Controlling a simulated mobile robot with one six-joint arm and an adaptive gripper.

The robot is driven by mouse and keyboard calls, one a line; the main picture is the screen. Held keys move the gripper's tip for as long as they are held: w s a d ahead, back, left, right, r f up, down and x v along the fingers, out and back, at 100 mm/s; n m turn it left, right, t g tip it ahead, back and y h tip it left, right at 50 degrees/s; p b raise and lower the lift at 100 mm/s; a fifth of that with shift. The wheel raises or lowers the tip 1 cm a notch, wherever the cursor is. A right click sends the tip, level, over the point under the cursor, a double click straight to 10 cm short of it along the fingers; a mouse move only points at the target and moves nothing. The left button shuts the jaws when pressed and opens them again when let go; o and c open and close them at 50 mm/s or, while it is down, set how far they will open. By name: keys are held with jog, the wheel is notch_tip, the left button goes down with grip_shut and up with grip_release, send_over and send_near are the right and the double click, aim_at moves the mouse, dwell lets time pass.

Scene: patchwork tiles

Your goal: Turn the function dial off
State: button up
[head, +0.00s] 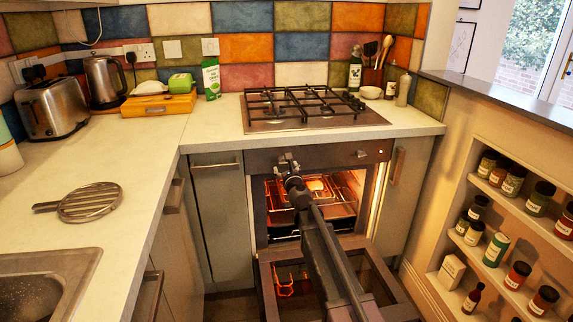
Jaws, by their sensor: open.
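The oven's dark control panel (325,157) runs below the hob. A small round dial (361,154) shows at its right side; its markings are too small to read. My gripper (287,159) is open in front of the left part of the panel. It covers that part, so I cannot tell whether another dial is behind it or whether the fingers touch one. The oven door (345,278) is folded down open. The oven inside is lit orange, with a rack (335,211) and a small pale item (316,185) in it.
My arm reaches over the open door. The hob (290,123) with black grates is above the panel. Counters hold a toaster (50,107), a kettle (104,82) and a round metal trivet (90,203). A spice shelf (490,207) stands at the right.

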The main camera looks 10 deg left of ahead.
aim_at(286, 164)
jog(key=shift+x, duration=1.7)
jog(key=c, duration=1.1)
jog(key=shift+d, duration=0.4)
jog(key=shift+a, duration=0.3)
jog(key=shift+c, duration=0.2)
